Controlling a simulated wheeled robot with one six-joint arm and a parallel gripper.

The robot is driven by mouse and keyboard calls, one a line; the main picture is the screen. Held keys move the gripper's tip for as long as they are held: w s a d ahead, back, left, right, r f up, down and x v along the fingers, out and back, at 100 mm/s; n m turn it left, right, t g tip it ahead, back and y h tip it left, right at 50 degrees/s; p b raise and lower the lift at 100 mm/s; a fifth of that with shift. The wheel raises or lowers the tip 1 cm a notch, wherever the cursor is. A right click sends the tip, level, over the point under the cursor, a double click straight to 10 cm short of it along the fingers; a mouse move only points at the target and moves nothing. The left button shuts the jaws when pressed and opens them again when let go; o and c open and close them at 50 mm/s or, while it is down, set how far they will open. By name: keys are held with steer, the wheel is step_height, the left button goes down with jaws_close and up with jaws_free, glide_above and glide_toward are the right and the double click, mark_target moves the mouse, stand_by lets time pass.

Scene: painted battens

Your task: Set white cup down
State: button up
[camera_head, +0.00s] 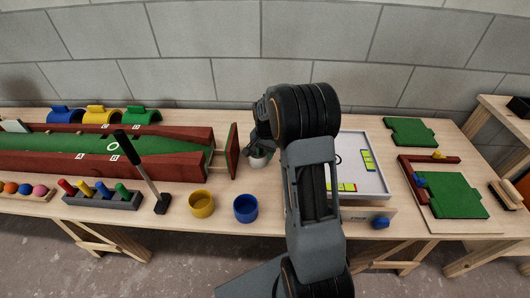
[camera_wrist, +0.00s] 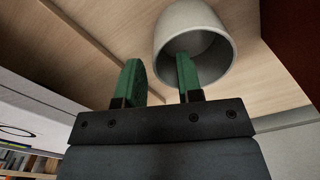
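The white cup (camera_wrist: 188,22) shows in the wrist view with its mouth toward the camera. In the head view the cup (camera_head: 258,163) is at the tabletop, partly hidden by my gripper above it. My gripper (camera_wrist: 157,72) has two green fingers standing apart with a clear gap. The right finger overlaps the cup's mouth and the left finger is outside, left of the rim. I see no finger pressed on the wall. Whether the cup's base touches the wood is hard to tell.
A yellow cup (camera_head: 201,204) and a blue cup (camera_head: 245,208) stand at the front. A red-walled green lane (camera_head: 75,145) fills the left. A white tray (camera_head: 370,184) lies right of my arm, with green boards (camera_head: 457,204) farther right. A wall stands behind.

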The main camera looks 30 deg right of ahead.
step_height(320, 180, up, 12)
steer(key=p, duration=0.2)
steer(key=s+a+r+n+t, duration=0.1)
steer(key=s+a+n, duration=0.4)
steer(key=s, duration=0.5)
steer(key=s+a+r+n+t, duration=0.2)
steer(key=s+a+n, duration=0.3)
steer(key=s, duration=0.5)
steer(key=shift+a+r, duration=0.25)
steer(key=shift+a, duration=0.5)
